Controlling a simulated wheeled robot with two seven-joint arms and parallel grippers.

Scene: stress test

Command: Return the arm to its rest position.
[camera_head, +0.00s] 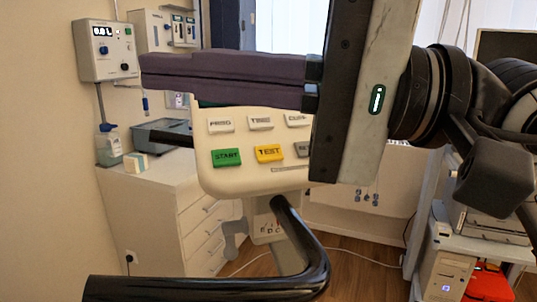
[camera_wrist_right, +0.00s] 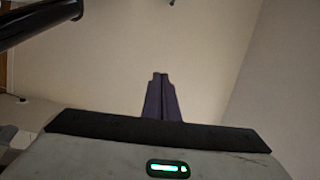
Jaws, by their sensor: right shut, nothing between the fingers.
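My right gripper (camera_head: 143,72) crosses the upper part of the head view, its dark purple fingers closed together and pointing left. Nothing is between them. In the right wrist view the closed fingers (camera_wrist_right: 160,80) point up toward a bare pale surface. My right arm (camera_head: 440,95) comes in from the right and hides part of a cream control panel (camera_head: 245,182). The panel has a green START button (camera_head: 226,158) and a yellow TEST button (camera_head: 269,153). The gripper overlaps the panel's top in the picture; I cannot tell the gap. My left gripper is not in view.
A black curved bar (camera_head: 300,245) runs below the panel. A white drawer cabinet (camera_head: 165,205) stands at the left with a grey tray and a bottle (camera_head: 110,147). A wall unit (camera_head: 107,50) hangs above. A cart with equipment (camera_head: 445,270) stands at the right.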

